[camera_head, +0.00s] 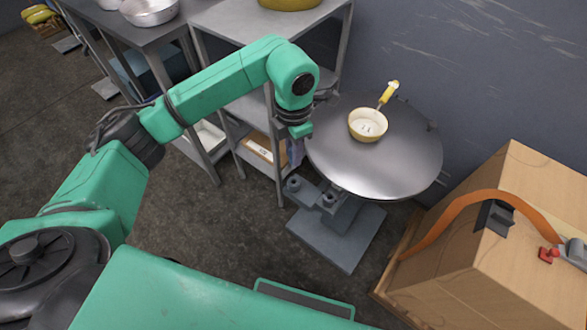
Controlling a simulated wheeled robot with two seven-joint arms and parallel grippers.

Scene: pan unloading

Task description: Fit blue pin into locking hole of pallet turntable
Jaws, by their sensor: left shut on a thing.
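The pallet turntable (385,170) is a round grey metal disc on a grey base (340,235), right of centre. My left arm comes in from the left, and its wrist is at the turntable's upper left edge. I cannot clearly see the blue pin or the locking hole. A small bluish-purple patch (296,151) shows below the wrist by the shelf, and I cannot tell what it is. My right gripper is not in view.
A cream pan (367,126) with a yellow handle stands on the turntable. A metal shelf unit (250,22) is left of it, with a box on its lower shelf. A wooden crate (510,235) with an orange strap stands at the right. A grey wall is close behind.

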